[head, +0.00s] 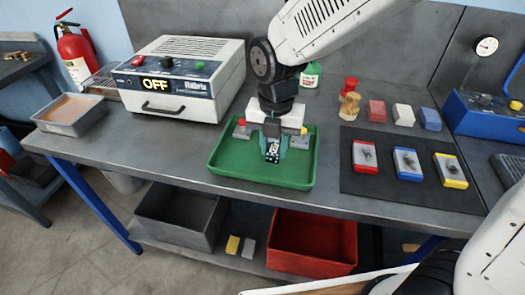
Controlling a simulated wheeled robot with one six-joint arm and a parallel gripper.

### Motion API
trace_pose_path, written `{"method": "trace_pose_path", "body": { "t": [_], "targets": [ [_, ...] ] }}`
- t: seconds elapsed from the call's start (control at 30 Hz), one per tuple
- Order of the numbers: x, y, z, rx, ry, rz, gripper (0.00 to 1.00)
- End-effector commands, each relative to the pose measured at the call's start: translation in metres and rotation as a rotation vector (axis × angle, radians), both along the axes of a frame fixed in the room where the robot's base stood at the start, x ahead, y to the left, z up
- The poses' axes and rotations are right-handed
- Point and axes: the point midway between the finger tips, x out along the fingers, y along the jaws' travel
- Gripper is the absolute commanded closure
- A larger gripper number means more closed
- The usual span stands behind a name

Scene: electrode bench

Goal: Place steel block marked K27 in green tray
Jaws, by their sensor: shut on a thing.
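My gripper (272,148) points down over the middle of the tray. It is shut on a small steel block (272,156), whose light and dark face shows low between the fingers. The marking on the block is too small to read, so I cannot tell if it says K27. I cannot tell whether the block touches the tray floor. A grey piece with a red knob (241,130) and one with a yellow knob (303,139) show at the tray's back corners.
The box reading OFF (180,80) stands behind left, beside a metal pan (70,115). At right, a dark mat (430,190) bears red, blue and yellow-edged plates. Several coloured blocks (403,115) and a red-topped item (350,100) stand behind it. A red bin (312,240) is below.

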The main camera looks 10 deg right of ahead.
Motion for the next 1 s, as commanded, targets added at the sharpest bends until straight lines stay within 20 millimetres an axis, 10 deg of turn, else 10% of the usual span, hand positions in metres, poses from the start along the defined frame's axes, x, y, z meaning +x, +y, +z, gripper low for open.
{"method": "trace_pose_path", "body": {
  "t": [0.9,0.93,1.0],
  "targets": [
    [0.017,0.022,-0.041,0.000,0.000,-0.001,1.00],
    [0.017,0.022,-0.041,0.000,0.000,-0.001,0.66],
    [0.017,0.022,-0.040,0.000,0.000,-0.001,0.49]
  ]
}}
